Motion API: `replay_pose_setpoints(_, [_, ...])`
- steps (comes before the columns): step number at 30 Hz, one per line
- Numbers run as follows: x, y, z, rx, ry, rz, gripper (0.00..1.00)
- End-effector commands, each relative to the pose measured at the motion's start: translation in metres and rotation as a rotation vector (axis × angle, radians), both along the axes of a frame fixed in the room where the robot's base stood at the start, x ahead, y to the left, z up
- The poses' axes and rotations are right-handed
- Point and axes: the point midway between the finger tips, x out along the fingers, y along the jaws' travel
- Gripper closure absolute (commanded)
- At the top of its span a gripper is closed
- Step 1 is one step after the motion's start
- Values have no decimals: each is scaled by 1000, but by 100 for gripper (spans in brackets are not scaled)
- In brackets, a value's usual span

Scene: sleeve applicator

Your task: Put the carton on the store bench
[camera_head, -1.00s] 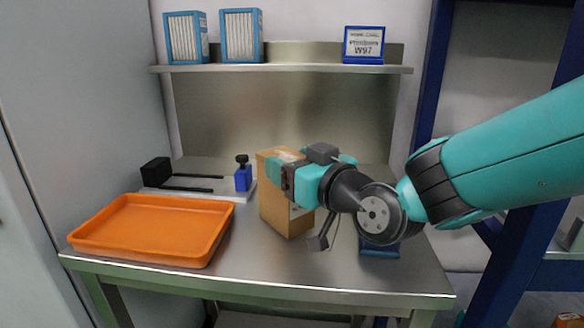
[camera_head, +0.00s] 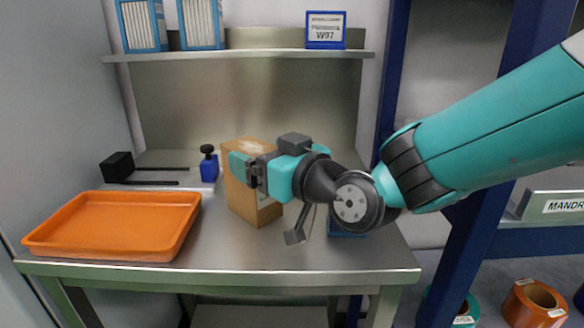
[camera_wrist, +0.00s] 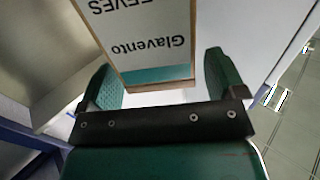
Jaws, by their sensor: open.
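The carton (camera_head: 238,204) is a tall brown box standing upright on the metal bench (camera_head: 300,258). In the wrist view the carton (camera_wrist: 150,38) shows a white label face reading "Glavento", upside down, with a teal band at its edge. My gripper (camera_head: 240,167) is at the carton's upper part in the head view. In the wrist view my gripper (camera_wrist: 158,72) is open, with one green finger on each side of the carton. A gap shows beside the right finger. The left finger is close to the carton; I cannot tell if it touches.
An orange tray (camera_head: 110,250) lies left of the carton. Behind stand a blue bottle (camera_head: 209,166) and a black block (camera_head: 117,167) with rods. A shelf (camera_head: 250,54) above holds blue boxes and a W97 sign (camera_head: 325,30). A blue post (camera_head: 480,180) and tape rolls (camera_head: 534,300) are at right.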

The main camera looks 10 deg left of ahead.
Motion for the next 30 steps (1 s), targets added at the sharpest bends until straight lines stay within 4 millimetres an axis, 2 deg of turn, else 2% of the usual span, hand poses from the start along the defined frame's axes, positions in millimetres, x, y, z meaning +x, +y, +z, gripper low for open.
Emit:
replay_pose_setpoints(6, [-25, -44, -3, 2, 0, -4, 11])
replay_pose_setpoints(12, [-44, -75, -2, 3, -1, -3, 11])
replay_pose_setpoints(18, [-53, -87, -1, 2, 0, -1, 11])
replay_pose_setpoints(26, [-54, -90, -1, -10, 11, 3, 11])
replay_pose_setpoints(30, [-63, -107, -12, -110, 111, 33, 11])
